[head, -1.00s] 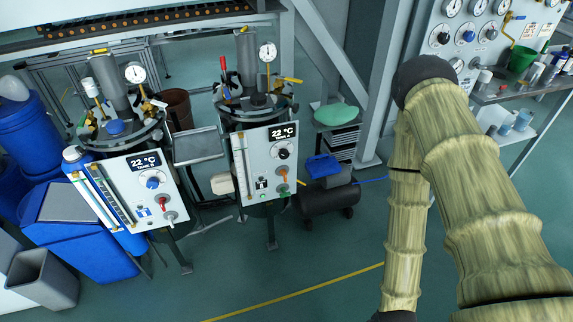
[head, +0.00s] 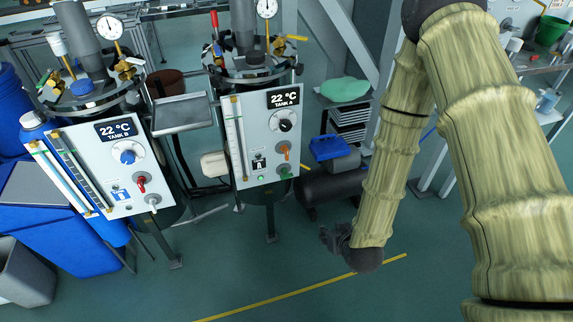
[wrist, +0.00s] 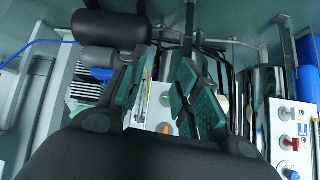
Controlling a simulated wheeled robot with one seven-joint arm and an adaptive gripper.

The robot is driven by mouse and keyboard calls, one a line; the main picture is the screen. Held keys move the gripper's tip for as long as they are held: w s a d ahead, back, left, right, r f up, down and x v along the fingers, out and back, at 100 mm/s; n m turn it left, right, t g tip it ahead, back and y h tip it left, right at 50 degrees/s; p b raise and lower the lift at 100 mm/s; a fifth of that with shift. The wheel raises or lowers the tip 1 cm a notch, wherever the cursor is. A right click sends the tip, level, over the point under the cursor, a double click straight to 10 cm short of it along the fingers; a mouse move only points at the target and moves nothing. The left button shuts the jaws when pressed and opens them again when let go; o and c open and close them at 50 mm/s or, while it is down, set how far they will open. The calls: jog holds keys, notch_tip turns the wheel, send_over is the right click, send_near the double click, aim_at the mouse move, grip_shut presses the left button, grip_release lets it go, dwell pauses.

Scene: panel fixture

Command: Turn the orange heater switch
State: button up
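The orange heater switch (head: 285,150) is a small orange handle on the white Tank A panel (head: 247,155), below a black knob (head: 286,125) and above a green one (head: 284,172). My gripper (head: 332,238) is low in front of and to the right of the panel in the head view, apart from it. In the wrist view my gripper (wrist: 160,95) is open, with nothing between its fingers. The Tank A panel shows upside down behind the fingers, with the orange switch (wrist: 166,128) partly visible in the gap; the rest of the panel is largely hidden.
The Tank B panel (head: 95,165) with blue, red and white knobs stands to the left; its red knob shows in the wrist view (wrist: 291,142). A dark compressor (head: 325,185) lies right of Tank A. The floor (head: 230,270) in front is clear.

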jog(key=w+a+r+n+t+y+b, duration=0.1)
jog(key=w+a+r+t+b, duration=0.15)
jog(key=w+b, duration=0.25)
jog(key=w+a+r+t+b, duration=0.1)
jog(key=w+a+t+b, duration=0.1)
jog(key=w+a+b, duration=0.3)
jog(key=n+t+y+b, duration=0.1)
jog(key=t+y+b, duration=0.1)
jog(key=t+b, duration=0.3)
send_near(288, 152)
jog(key=b, duration=0.1)
jog(key=shift+g, duration=0.45)
jog(key=b+x, duration=0.1)
jog(key=x, duration=0.2)
jog(key=b+x, duration=0.1)
jog(key=x, duration=0.3)
jog(key=b+x, duration=0.1)
jog(key=x, duration=0.2)
jog(key=shift+w+a+r, duration=0.15)
jog(key=shift+w+r, duration=0.2)
grip_shut()
